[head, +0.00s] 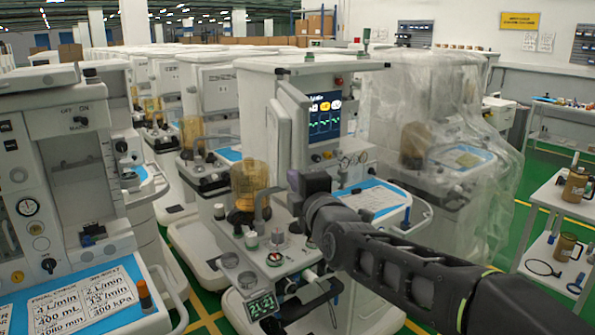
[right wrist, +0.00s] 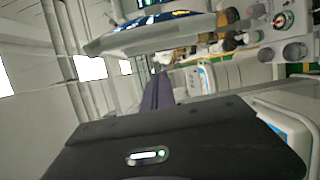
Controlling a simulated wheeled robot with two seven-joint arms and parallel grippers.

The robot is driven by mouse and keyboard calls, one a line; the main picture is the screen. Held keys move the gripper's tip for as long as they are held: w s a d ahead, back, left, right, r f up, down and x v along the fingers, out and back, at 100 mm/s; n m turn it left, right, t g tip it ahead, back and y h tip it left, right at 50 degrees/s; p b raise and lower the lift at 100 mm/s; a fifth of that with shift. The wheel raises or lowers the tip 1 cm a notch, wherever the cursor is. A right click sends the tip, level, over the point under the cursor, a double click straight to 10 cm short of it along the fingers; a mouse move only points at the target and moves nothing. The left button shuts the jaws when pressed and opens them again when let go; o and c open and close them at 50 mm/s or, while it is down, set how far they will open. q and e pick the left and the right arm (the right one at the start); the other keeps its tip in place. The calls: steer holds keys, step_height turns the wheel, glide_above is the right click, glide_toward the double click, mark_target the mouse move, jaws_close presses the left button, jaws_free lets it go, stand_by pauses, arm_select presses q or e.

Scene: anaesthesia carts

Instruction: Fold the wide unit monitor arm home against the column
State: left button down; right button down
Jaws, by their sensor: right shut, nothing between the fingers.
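The central white anaesthesia unit (head: 330,68) carries a lit monitor (head: 325,115) with green, yellow and blue readings. A pale upright panel (head: 292,118) stands out at the monitor's left edge; I cannot tell whether it belongs to the monitor arm, whose joint is not clear. My right gripper (head: 308,182) is shut and empty, in front of the unit below the monitor. In the right wrist view, its dark fingers (right wrist: 158,92) point toward the unit, and the monitor (right wrist: 150,32) shows tilted above them. Contact with the monitor is not visible. My left gripper is not in view.
An amber canister (head: 250,182) stands left of my right gripper. A blue-topped work surface (head: 372,198) lies behind my forearm. A plastic-wrapped unit (head: 425,120) stands to the right and another unit (head: 60,170) to the left. Green floor (head: 500,225) shows at right.

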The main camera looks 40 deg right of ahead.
mark_target(300, 163)
steer(key=w+d+p, duration=0.1)
steer(key=w, duration=0.1)
steer(key=w+d+p, duration=0.1)
steer(key=w+d, duration=0.1)
steer(key=w, duration=0.1)
steer(key=w+d+p, duration=0.1)
steer(key=w+d, duration=0.1)
steer(key=shift+w+d+r, duration=0.1)
steer(key=shift+w+d, duration=0.1)
steer(key=shift+s+d+p, duration=0.2)
steer(key=shift+s+p, duration=0.1)
steer(key=shift+p, duration=0.1)
steer(key=shift+s+d, duration=0.1)
steer(key=shift+d, duration=0.15)
